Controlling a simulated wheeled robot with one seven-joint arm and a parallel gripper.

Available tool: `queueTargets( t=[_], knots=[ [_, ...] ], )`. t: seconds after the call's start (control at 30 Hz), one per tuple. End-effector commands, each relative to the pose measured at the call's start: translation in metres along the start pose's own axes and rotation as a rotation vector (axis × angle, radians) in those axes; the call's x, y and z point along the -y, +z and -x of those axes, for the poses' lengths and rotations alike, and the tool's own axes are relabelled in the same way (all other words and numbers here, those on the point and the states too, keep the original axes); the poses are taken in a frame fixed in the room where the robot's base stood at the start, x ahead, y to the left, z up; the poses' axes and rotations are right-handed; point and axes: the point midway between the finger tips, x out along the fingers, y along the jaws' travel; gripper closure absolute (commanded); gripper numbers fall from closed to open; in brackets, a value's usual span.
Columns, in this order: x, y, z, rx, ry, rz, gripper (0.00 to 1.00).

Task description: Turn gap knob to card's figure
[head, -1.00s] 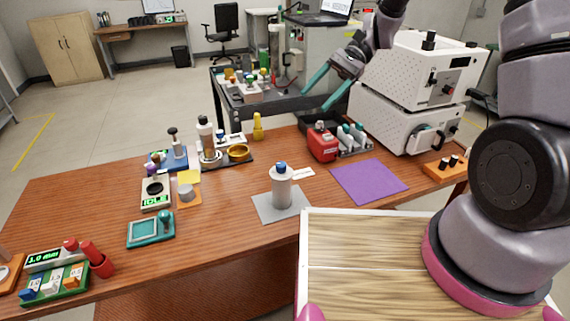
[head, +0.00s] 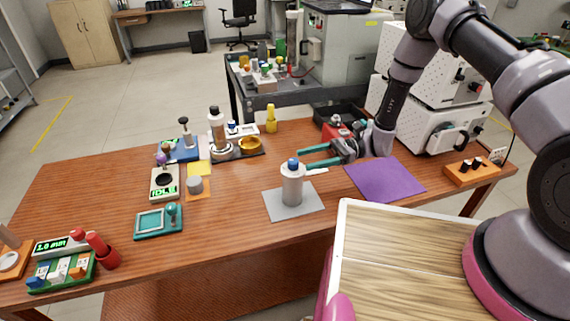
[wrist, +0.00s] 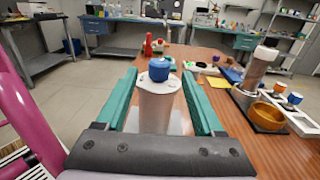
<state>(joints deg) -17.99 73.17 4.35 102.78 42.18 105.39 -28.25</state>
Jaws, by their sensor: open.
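A display unit reading 1.0 mm (head: 62,246) stands at the far left of the table in the head view. A red knob (head: 78,234) sits at its right end; I take this as the gap knob. The grey bottle with a blue cap (head: 292,188) stands upright on a grey mat. My gripper (head: 303,159) is open, its teal fingers level and pointing left close behind the bottle. In the wrist view the bottle (wrist: 160,108) shows between the fingers; contact cannot be told.
A teal dish (head: 158,221), a unit reading IDLE (head: 164,184) and a brass bowl (head: 249,145) stand further right.

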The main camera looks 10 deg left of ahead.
Motion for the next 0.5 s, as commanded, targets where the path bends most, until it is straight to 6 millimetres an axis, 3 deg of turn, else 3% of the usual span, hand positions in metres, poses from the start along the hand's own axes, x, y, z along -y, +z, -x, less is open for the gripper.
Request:
queueTargets(
  t=[0.3,0.5],
  knots=[
    [-0.001,0.0,-0.061,-0.001,0.004,0.0,0.31],
    [-0.001,0.0,-0.081,-0.001,0.003,0.001,0.31]
  ],
)
